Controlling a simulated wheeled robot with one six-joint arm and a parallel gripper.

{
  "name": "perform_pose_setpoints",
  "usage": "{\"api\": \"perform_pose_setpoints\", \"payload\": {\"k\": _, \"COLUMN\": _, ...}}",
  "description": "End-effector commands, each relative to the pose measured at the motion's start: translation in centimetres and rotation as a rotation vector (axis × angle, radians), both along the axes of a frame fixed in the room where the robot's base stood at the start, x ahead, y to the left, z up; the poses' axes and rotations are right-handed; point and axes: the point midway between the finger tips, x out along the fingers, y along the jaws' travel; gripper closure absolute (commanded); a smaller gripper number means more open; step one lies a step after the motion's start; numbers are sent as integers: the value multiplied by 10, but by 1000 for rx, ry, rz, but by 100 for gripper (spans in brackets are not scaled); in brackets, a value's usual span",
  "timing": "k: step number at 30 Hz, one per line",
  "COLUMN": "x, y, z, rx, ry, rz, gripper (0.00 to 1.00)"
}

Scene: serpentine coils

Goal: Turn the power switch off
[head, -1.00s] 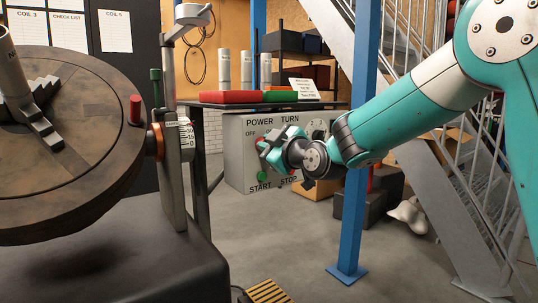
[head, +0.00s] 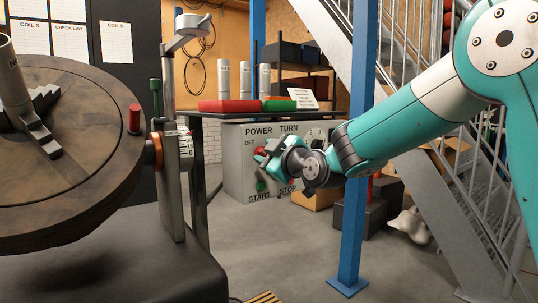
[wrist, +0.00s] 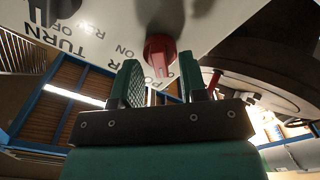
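The power switch is a red knob (wrist: 160,50) on a light grey control panel (head: 234,180). In the head view the knob (head: 260,152) shows beside the OFF mark, under the word POWER, partly covered by my gripper. My gripper (wrist: 160,80) has its two green-padded fingers apart, with the knob's end at the gap between their tips. I cannot tell whether a finger touches it. In the head view my gripper (head: 264,158) is close in front of the panel.
A green START button (head: 261,186) sits below the knob, with the STOP label beside it. A large round turntable (head: 70,170) stands at the left. A blue post (head: 354,230) rises right of the panel, near my arm. Open floor lies in front.

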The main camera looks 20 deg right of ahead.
Motion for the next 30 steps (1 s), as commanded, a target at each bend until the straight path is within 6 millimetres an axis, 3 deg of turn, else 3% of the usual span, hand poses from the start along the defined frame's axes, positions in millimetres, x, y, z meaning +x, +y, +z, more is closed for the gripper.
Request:
{"api": "perform_pose_setpoints", "payload": {"k": 5, "x": -8, "y": -3, "z": 1, "rx": 0, "ry": 1, "rz": -1, "gripper": 61}}
{"api": "perform_pose_setpoints", "payload": {"k": 8, "x": -24, "y": -8, "z": 1, "rx": 1, "ry": 1, "rz": -1, "gripper": 61}}
{"api": "perform_pose_setpoints", "payload": {"k": 21, "x": -127, "y": -44, "z": -1, "rx": 0, "ry": -1, "rz": -6, "gripper": 61}}
{"api": "perform_pose_setpoints", "payload": {"k": 30, "x": -163, "y": -54, "z": -1, "rx": 0, "ry": 0, "rz": -3, "gripper": 61}}
